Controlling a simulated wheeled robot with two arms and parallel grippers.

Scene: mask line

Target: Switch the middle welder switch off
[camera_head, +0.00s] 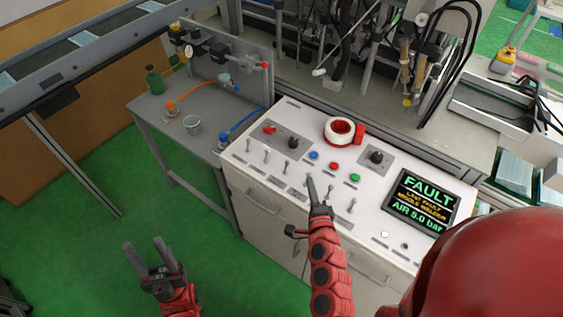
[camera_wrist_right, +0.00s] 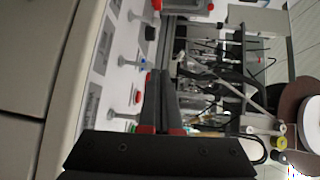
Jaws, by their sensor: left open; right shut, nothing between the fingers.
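A white control panel (camera_head: 290,110) carries a row of small metal toggle switches along its front; one switch (camera_head: 284,166) stands left of my right gripper and another (camera_head: 331,191) just right of it. The labels are too small to read, so I cannot tell which is the middle welder switch. My right gripper (camera_head: 311,181) is shut and empty over the row, and may hide a switch. In the right wrist view, its fingers (camera_wrist_right: 161,75) lie beside a toggle (camera_wrist_right: 130,110); contact is unclear. My left gripper (camera_head: 143,244) is open and empty over the green floor.
The panel also holds a red-and-white ring-shaped part (camera_head: 343,131), coloured buttons (camera_head: 334,166), dark knobs (camera_head: 376,156) and a screen (camera_head: 421,201) reading "FAULT" and "AIR 5.0 bar". A grey side table (camera_head: 160,112) with hoses and a green bottle (camera_head: 154,79) stands left.

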